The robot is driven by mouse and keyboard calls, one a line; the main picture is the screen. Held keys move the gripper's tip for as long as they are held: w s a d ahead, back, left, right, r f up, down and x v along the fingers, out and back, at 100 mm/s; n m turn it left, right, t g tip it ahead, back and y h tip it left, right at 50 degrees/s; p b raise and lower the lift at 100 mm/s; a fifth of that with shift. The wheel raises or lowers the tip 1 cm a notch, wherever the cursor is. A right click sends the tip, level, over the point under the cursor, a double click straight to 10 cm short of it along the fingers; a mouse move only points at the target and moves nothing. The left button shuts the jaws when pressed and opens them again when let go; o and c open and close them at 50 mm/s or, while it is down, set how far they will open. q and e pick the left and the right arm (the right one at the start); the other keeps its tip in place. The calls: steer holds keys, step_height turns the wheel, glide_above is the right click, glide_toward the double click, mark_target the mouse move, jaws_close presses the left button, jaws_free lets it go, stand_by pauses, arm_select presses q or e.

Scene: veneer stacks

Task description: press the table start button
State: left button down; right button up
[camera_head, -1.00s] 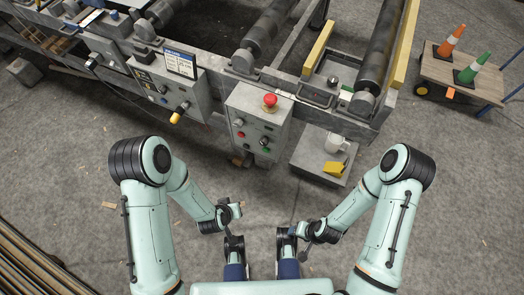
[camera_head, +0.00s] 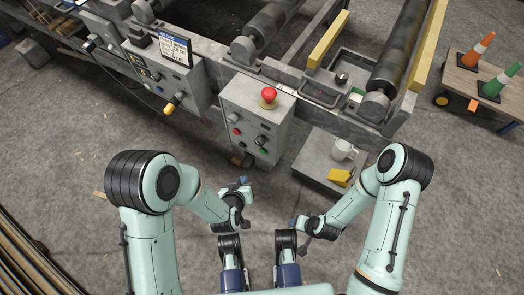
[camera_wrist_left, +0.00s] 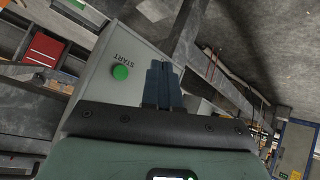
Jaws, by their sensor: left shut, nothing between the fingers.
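In the left wrist view a round green button (camera_wrist_left: 120,72) sits on the face of a grey box (camera_wrist_left: 92,88), beside the word START. My left gripper shows there with its dark blue fingers (camera_wrist_left: 163,72) shut and empty, to the right of the button and apart from it in the picture. In the head view my left gripper (camera_head: 244,182) is in front of and below a grey control box (camera_head: 279,113) with several small buttons, one of them green (camera_head: 260,140). I cannot tell whether this is the START button. My right gripper (camera_head: 294,222) is low at the centre right; its jaws are unclear.
A red mushroom button (camera_head: 268,95) tops the control box. A second grey control box (camera_head: 190,88) with a yellow-tipped knob stands to its left. A white mug (camera_head: 343,149) and a yellow block (camera_head: 340,177) rest on a grey platform to the right.

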mark_target(263, 151)
arm_select(q)
steer(key=w+d, duration=0.5)
steer(key=w, duration=0.2)
stand_by(0.3)
steer(key=shift+w+d, duration=0.2)
stand_by(1.8)
steer(key=shift+w+d, duration=0.15)
steer(key=shift+w, duration=0.1)
